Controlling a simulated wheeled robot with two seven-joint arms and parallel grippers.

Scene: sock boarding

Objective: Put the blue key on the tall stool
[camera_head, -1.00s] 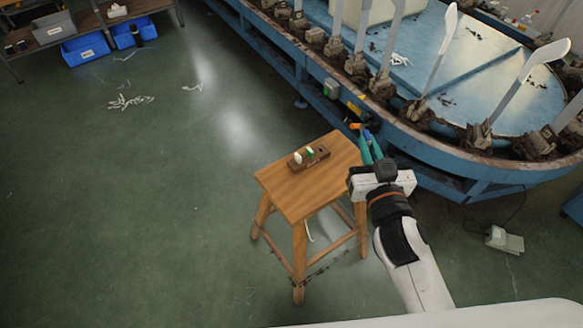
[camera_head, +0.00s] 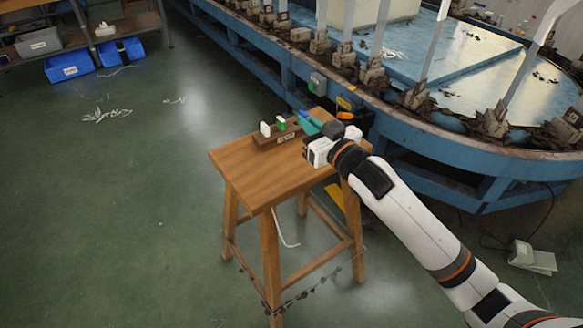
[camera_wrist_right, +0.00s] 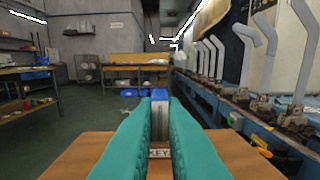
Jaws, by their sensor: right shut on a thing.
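The tall stool (camera_head: 245,180) is wooden and stands in the middle of the head view; its top also shows in the right wrist view (camera_wrist_right: 85,160). My right gripper (camera_head: 308,121) has teal fingers and is over the far right part of the stool top. It is shut on the blue key (camera_wrist_right: 159,95), which shows upright between the fingertips in the right wrist view. The fingers hide part of the key, and I cannot tell whether its lower end touches anything. My left gripper is not in view.
A dark wooden key holder (camera_head: 268,143) with a KEY label sits on the stool top, holding a white key (camera_head: 265,129) and a green key (camera_head: 281,124). The blue boarding machine (camera_head: 410,130) stands behind. Blue bins (camera_head: 68,68) are far left. The near stool top is bare.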

